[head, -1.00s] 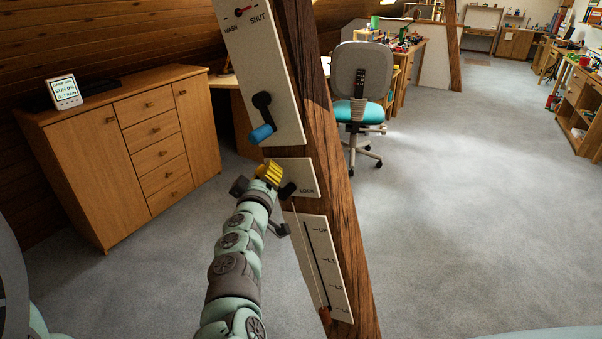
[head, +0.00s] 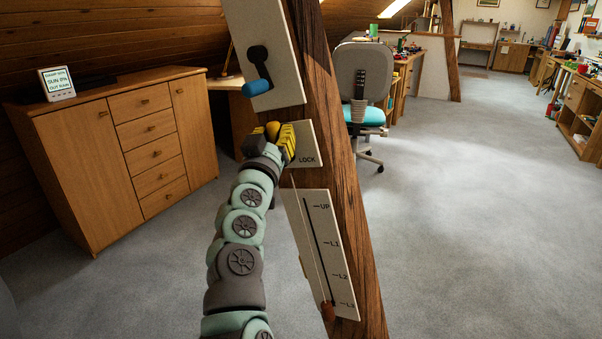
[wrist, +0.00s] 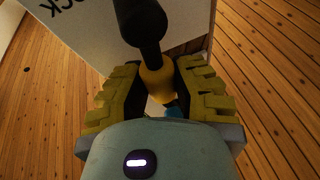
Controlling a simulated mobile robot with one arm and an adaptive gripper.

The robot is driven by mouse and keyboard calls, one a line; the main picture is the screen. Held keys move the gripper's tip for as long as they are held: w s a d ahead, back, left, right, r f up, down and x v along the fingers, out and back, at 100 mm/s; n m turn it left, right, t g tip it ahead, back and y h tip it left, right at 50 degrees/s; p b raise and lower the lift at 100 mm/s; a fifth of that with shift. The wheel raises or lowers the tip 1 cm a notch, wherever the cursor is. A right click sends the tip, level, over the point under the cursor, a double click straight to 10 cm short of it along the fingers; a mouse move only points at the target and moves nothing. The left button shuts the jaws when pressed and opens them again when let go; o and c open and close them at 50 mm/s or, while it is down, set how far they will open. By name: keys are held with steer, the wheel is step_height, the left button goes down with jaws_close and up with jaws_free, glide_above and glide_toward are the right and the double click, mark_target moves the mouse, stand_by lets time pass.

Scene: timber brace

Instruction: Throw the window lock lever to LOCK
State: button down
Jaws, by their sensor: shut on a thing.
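The lock lever is a black shaft (wrist: 140,22) with a yellow knob (wrist: 157,84). It stands out from a white plate marked LOCK (head: 308,149) on the timber brace (head: 335,155). My gripper (head: 281,136) is at the plate's left side, left of the word LOCK. In the wrist view my gripper (wrist: 158,92) has its ridged yellow fingers on either side of the knob, shut on it. In the head view the fingers and wrist hide most of the lever, so I cannot tell its exact angle.
Above is a panel with a blue-handled black lever (head: 257,87). Below is a slotted panel (head: 318,230) with a cord and a brown knob (head: 328,312) near its foot. A wooden cabinet (head: 120,150) stands left, an office chair (head: 361,90) behind right. Open carpet lies right.

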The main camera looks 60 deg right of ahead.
steer(key=s+m+g+b, duration=0.1)
steer(key=m+b, duration=0.1)
steer(key=b, duration=0.1)
steer(key=s+m+g+h+b, duration=0.1)
steer(key=m+b, duration=0.2)
steer(key=s+m+g+h+b, duration=0.1)
steer(key=m+b, duration=0.1)
steer(key=b, duration=0.1)
steer(key=shift+d+f+m+b, duration=0.2)
steer(key=shift+f+m+b, duration=0.05)
steer(key=shift+m+b, duration=0.15)
steer(key=shift+r, duration=0.1)
steer(key=c, duration=0.7)
jaws_free()
steer(key=shift+c, duration=0.2)
steer(key=v, duration=1.2)
steer(key=shift+w, duration=0.15)
